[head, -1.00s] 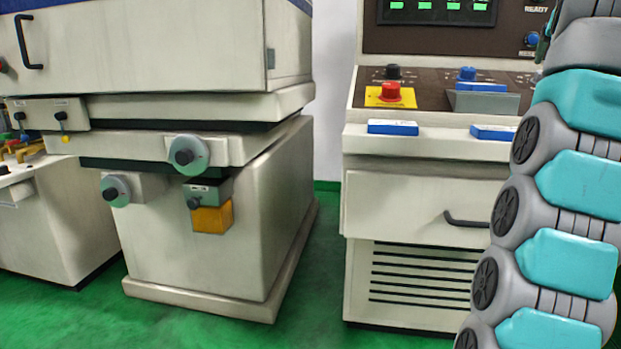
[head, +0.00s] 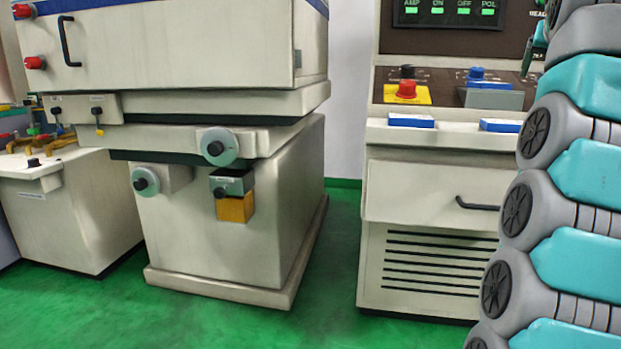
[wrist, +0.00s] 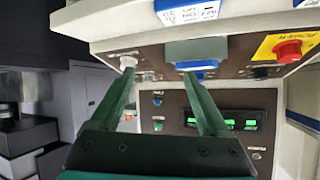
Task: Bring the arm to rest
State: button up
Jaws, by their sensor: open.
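My gripper (wrist: 160,72) shows in the wrist view with its two green fingers spread apart and nothing between them. The control cabinet's panel lies beyond the fingertips in that view, upside down. My teal and grey arm covers the right side of the head view. The control cabinet (head: 420,195) stands at the right of the head view, with a red emergency button (head: 406,89) on a yellow plate. The red button also shows in the wrist view (wrist: 287,48).
A large cream machine (head: 215,210) with round handwheels stands at left centre. A low bench (head: 70,210) with small fittings is at far left. Blue-topped blocks (head: 411,120) lie on the cabinet ledge. Green floor (head: 330,270) is clear between the machine and cabinet.

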jog(key=a+f+n+g+y, duration=0.3)
jog(key=a+f+n, duration=0.1)
jog(key=a+f, duration=0.8)
jog(key=s+a+f+n+g+y, duration=0.1)
jog(key=s+a+f, duration=0.35)
jog(key=f, duration=0.25)
jog(key=s+a+f+n+g+y, duration=0.1)
jog(key=s+a+f+g, duration=0.1)
jog(key=s+a+f, duration=0.3)
jog(key=s+a+f+n+g, duration=0.1)
jog(key=s+a+f+g, duration=0.2)
jog(key=s+f, duration=1)
jog(key=s+a+f+g+y, duration=0.1)
jog(key=s+a+f+g, duration=0.2)
jog(key=s+f, duration=1)
jog(key=s+a, duration=0.3)
jog(key=s, duration=0.1)
jog(key=shift+a+n, duration=0.35)
jog(key=shift+n, duration=0.05)
